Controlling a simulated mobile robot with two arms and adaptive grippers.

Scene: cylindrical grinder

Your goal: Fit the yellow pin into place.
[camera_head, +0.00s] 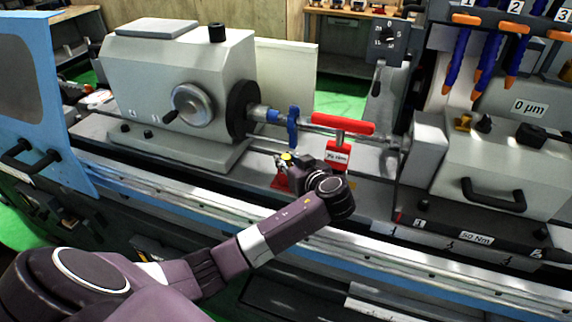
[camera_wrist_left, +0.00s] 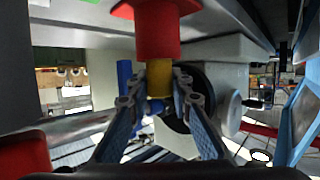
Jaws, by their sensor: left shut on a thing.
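The yellow pin (camera_head: 287,157) shows as a small yellow top at my left gripper (camera_head: 290,165), in front of the workpiece shaft. In the left wrist view the yellow pin (camera_wrist_left: 159,80) stands between the two fingertips of my left gripper (camera_wrist_left: 160,95), which are shut on it. A red flanged piece (camera_wrist_left: 157,35) adjoins the pin's end in that view. The same red piece (camera_head: 280,183) shows just below the gripper in the head view. I cannot tell whether the pin sits inside it or only touches it. My right gripper is not in view.
A blue clamp (camera_head: 292,126) sits on the shaft just behind my left gripper. A red-handled tool (camera_head: 343,124) with a label stands close to its right. The grey workhead (camera_head: 180,85) is at left and the grey tailstock (camera_head: 490,165) at right.

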